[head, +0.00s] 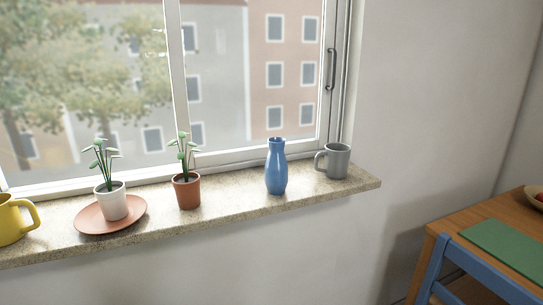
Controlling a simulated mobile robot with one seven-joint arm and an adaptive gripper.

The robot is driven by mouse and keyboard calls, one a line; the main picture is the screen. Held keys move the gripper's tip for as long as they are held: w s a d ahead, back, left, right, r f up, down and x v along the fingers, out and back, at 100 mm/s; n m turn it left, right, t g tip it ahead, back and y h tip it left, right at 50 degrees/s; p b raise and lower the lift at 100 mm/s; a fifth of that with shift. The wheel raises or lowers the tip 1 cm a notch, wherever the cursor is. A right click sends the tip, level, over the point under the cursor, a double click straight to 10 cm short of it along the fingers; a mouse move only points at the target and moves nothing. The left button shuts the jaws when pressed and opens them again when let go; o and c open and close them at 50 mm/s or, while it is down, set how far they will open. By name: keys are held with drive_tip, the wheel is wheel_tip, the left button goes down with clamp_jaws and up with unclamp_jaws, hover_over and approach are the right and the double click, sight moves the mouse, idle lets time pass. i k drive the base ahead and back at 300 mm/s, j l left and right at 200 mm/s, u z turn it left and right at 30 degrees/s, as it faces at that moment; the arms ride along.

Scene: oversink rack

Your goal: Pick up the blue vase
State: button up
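The blue vase (276,170) stands upright on the speckled stone windowsill (235,205), right of the middle in the head view. It has a narrow neck and a wider body. A grey mug (338,162) stands close to its right, its handle towards the vase. A plant in a terracotta pot (187,192) stands to its left, with bare sill between. My gripper is not in view.
A white pot (113,202) with a plant stands on a terracotta saucer (137,219). A yellow mug (10,222) is at the far left. The closed-looking window (240,90) rises behind. At lower right are a wooden table (460,214) and a blue chair (487,267).

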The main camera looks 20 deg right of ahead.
sight(276, 175)
drive_tip(key=i+l+z, duration=0.25)
drive_tip(key=l, duration=0.35)
drive_tip(key=i+l+z, duration=0.2)
drive_tip(key=i+l, duration=0.3)
